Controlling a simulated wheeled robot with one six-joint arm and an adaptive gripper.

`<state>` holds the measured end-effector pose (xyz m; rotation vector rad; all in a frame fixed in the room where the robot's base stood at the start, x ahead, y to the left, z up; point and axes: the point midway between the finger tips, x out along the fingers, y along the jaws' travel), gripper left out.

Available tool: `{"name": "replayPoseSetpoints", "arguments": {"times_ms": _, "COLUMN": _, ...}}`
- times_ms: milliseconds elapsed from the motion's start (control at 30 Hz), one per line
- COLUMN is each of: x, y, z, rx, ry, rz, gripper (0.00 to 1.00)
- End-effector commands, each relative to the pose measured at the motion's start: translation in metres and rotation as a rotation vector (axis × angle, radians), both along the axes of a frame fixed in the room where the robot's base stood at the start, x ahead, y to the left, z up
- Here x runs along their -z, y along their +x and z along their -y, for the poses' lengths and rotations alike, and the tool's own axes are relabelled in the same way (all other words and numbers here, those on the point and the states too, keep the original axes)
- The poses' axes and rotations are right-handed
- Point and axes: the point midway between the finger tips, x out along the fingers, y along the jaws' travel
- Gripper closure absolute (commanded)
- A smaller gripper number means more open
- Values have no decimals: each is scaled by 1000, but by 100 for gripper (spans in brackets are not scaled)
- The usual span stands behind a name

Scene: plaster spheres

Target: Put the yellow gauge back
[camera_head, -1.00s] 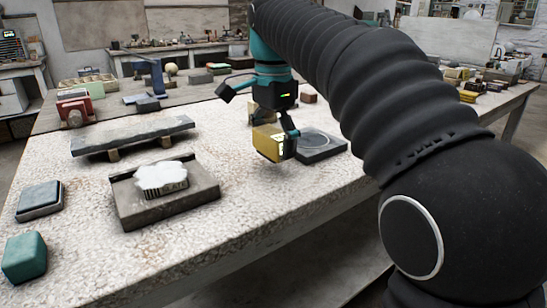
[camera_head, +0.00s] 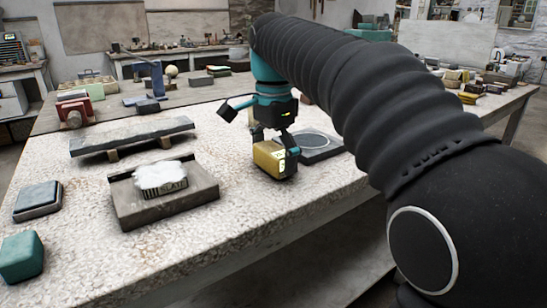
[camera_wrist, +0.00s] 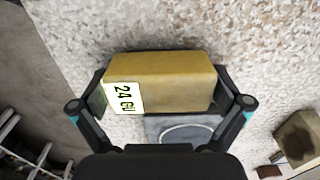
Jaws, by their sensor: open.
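The yellow gauge (camera_head: 268,160), a box with a pale label reading "24 GU", stands on the speckled bench top, as far as I can tell. It also shows in the wrist view (camera_wrist: 170,75), across the middle between my two fingers. My gripper (camera_head: 275,148) is open, directly above the gauge, with one finger at each end of it. Any small gaps at the finger pads are hard to judge. A dark square plate with a pale ring (camera_head: 316,143) lies just right of and behind the gauge; the wrist view shows part of it (camera_wrist: 190,133).
A grey block with a white lump and a "SLATE" label (camera_head: 195,195) stands to the left. Behind it a long slab (camera_head: 130,136) rests on supports. A green block (camera_head: 22,258) and a dark pad (camera_head: 38,202) are at far left. The bench's front middle is clear.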

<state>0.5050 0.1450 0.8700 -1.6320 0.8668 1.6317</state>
Motion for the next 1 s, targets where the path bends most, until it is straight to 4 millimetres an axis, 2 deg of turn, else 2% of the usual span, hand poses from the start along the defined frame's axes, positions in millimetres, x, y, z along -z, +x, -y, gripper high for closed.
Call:
{"name": "replayPoseSetpoints", "arguments": {"times_ms": 167, "x": -11, "y": 0, "z": 0, "rx": 0, "ry": 1, "rz": 1, "gripper": 0}}
{"name": "replayPoseSetpoints", "arguments": {"times_ms": 400, "x": -50, "y": 1, "z": 0, "rx": 0, "ry": 0, "rz": 2, "gripper": 0}}
{"name": "replayPoseSetpoints", "arguments": {"times_ms": 600, "x": -72, "y": 1, "z": 0, "rx": 0, "ry": 1, "rz": 1, "gripper": 0}}
{"name": "replayPoseSetpoints", "arguments": {"times_ms": 1000, "x": -78, "y": 0, "z": 0, "rx": 0, "ry": 0, "rz": 0, "gripper": 0}}
